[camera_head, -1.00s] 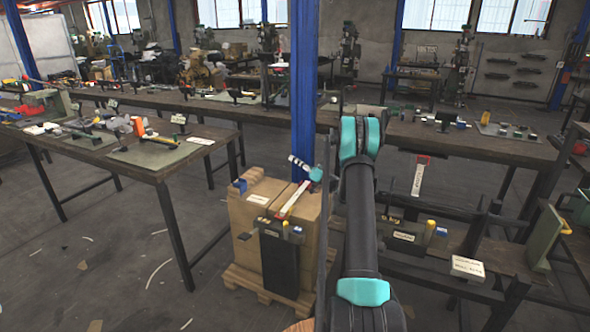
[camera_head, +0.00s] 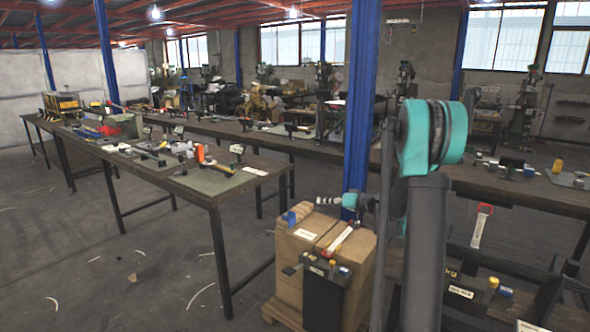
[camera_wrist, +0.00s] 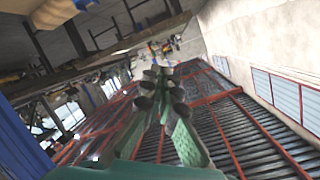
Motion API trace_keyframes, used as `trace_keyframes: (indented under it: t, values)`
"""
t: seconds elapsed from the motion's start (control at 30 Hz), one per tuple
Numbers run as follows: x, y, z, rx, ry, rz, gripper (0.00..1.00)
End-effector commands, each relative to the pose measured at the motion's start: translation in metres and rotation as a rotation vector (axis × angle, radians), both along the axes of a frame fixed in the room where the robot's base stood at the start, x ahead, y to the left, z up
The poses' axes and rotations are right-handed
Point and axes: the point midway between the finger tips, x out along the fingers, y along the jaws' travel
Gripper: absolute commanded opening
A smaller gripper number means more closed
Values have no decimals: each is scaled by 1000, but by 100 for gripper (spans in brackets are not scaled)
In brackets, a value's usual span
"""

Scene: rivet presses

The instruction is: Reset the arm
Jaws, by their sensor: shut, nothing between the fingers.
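My gripper (camera_wrist: 165,92) shows in the wrist view, its green-grey fingers drawn together with nothing between them. It points into open air, apart from any bench. In the head view my arm (camera_head: 428,215), dark with a teal joint at its top, rises at right of centre. A small teal and grey part (camera_head: 345,200) of what looks like my arm's far end shows beside the blue post. The fingers cannot be made out there.
A blue post (camera_head: 358,110) stands close behind my arm. Cardboard boxes (camera_head: 300,262) on a pallet sit below it. A long workbench (camera_head: 205,190) with tools stands left, another bench (camera_head: 500,185) right.

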Motion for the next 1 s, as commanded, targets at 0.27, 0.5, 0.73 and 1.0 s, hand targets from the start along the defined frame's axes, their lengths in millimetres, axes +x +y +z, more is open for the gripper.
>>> trace_keyframes:
  t: [0.27, 0.5, 0.73, 1.0]
  values:
    - [-109, 22, -22, -217, 233, -19, 0]
    - [-208, 13, -52, -415, 405, -93, 0]
    - [-303, -17, -84, -607, 527, -212, 0]
    - [-384, -60, -115, -785, 599, -362, 0]
